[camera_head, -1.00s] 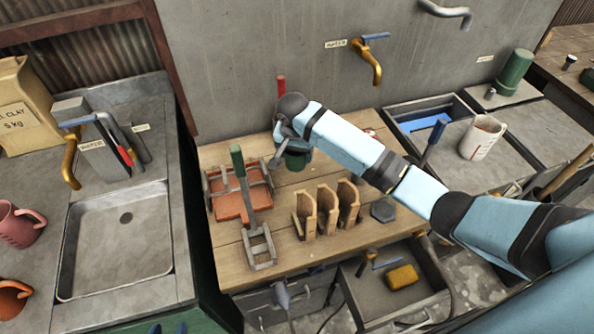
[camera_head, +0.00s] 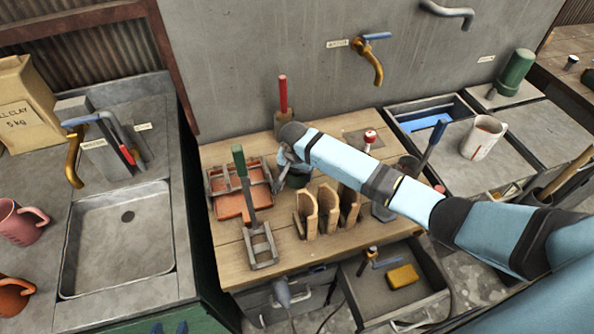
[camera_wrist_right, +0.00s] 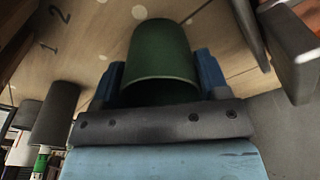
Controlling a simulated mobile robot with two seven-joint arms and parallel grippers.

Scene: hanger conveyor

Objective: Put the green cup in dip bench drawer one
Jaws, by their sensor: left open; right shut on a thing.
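The green cup (camera_head: 299,179) is held by my right gripper (camera_head: 288,172) over the back middle of the wooden bench (camera_head: 232,268). The right wrist view shows the cup (camera_wrist_right: 158,58) between the two blue fingers. Its gap above the bench top is hard to tell. My left gripper (camera_head: 169,328) shows only as blue fingertips, open, at the bottom edge. Below the bench front, a drawer (camera_head: 352,306) stands open with a yellow sponge (camera_head: 403,276) in it. Another drawer front (camera_head: 262,306) with a handle is left of it. I cannot read which is drawer one.
A red tray (camera_head: 228,206), a green-handled tool (camera_head: 240,165) and wooden slotted holders (camera_head: 306,212) stand on the bench near the cup. A red-handled tool (camera_head: 283,92) rises behind my right gripper. A sink (camera_head: 118,240) is at left, a white jug (camera_head: 483,138) at right.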

